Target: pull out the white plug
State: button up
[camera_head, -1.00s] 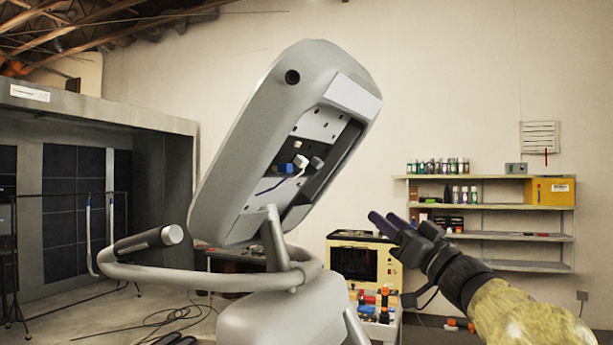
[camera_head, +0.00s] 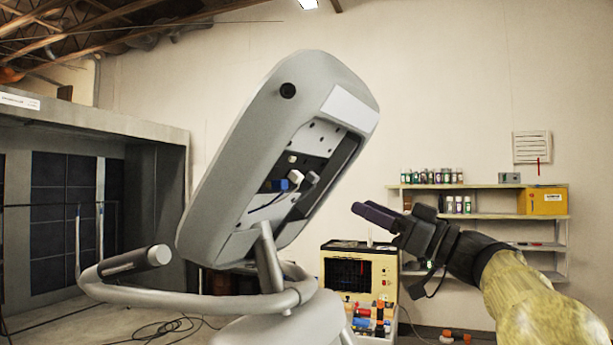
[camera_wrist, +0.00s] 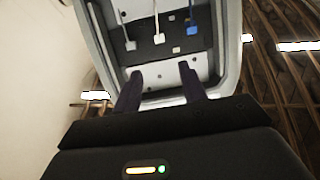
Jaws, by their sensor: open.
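The white plug (camera_head: 292,158) sits in the recessed panel on the underside of the tilted grey console (camera_head: 235,150). A blue plug (camera_head: 280,185) and a light grey plug (camera_head: 312,178) sit close by. In the wrist view the panel is ahead with a whitish plug (camera_wrist: 158,38) in the middle, another pale plug (camera_wrist: 130,45) to its left and the blue plug (camera_wrist: 192,30) to its right, each with a cable.
A curved handrail (camera_head: 120,265) runs around the console's base. A cream-coloured machine (camera_head: 385,262) and small coloured parts stand behind, below my gripper. A wall shelf (camera_head: 480,215) with bottles and a yellow box (camera_head: 545,200) is at the back right.

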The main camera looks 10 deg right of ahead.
aim_at(301, 178)
jog(key=p+x, duration=0.5)
jog(key=x, duration=0.8)
jog(key=shift+w+a+r+p, duration=0.1)
jog(key=shift+r+p, duration=0.1)
jog(key=shift+p, duration=0.2)
jog(key=shift+w+a, duration=0.35)
jog(key=shift+a, duration=0.05)
